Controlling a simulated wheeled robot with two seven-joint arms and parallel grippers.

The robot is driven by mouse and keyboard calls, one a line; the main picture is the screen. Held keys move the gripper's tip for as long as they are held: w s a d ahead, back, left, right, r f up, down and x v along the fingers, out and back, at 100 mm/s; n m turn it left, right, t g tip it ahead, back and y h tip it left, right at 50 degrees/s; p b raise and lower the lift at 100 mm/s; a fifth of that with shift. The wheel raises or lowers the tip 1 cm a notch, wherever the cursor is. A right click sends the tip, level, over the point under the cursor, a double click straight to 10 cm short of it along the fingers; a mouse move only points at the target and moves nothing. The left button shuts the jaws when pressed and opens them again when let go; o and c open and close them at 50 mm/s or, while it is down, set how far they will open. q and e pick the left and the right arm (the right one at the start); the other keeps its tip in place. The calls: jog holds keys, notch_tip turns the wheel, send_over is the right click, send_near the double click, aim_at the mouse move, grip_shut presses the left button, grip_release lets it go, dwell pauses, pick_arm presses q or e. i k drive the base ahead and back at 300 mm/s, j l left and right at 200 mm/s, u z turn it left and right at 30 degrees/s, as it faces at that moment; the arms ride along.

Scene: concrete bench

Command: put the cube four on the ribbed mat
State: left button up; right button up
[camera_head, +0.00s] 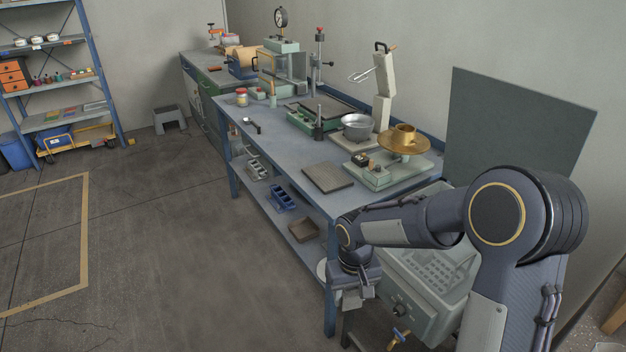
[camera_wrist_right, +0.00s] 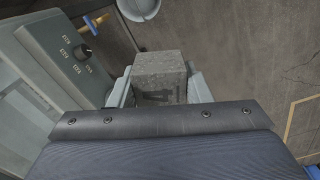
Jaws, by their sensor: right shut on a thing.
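My right gripper (camera_head: 354,298) hangs low beside the near end of the bench, fingers pointing down. In the right wrist view it is shut on the cube four (camera_wrist_right: 160,75), a rough grey concrete block with a dark 4 on its face. The cube sits between the two grey fingers (camera_wrist_right: 158,92). In the head view I cannot tell the cube apart from the fingers. A flat dark square, which looks like the ribbed mat (camera_head: 327,178), lies on the bench top near its front edge, apart from the gripper; its ribs are too small to make out. My left gripper is not in view.
The blue-framed bench (camera_head: 275,160) carries a metal bowl (camera_head: 357,126), a brass-coloured turntable (camera_head: 404,140) and a green device (camera_head: 368,172) behind and right of the mat. A grey-green machine with a knob (camera_head: 405,300) stands right beside my gripper. Open floor lies left.

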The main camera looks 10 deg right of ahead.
aim_at(327, 175)
jog(key=i+j+z, duration=0.1)
jog(key=j, duration=0.35)
jog(key=i+j+z, duration=0.15)
jog(key=j, duration=0.3)
jog(key=i+j+z, duration=0.1)
jog(key=j, duration=0.35)
jog(key=i+z, duration=0.1)
jog(key=i, duration=0.4)
jog(key=i+j+z, duration=0.15)
jog(key=i, duration=0.3)
jog(key=i+j+z, duration=0.1)
jog(key=i, duration=0.8)
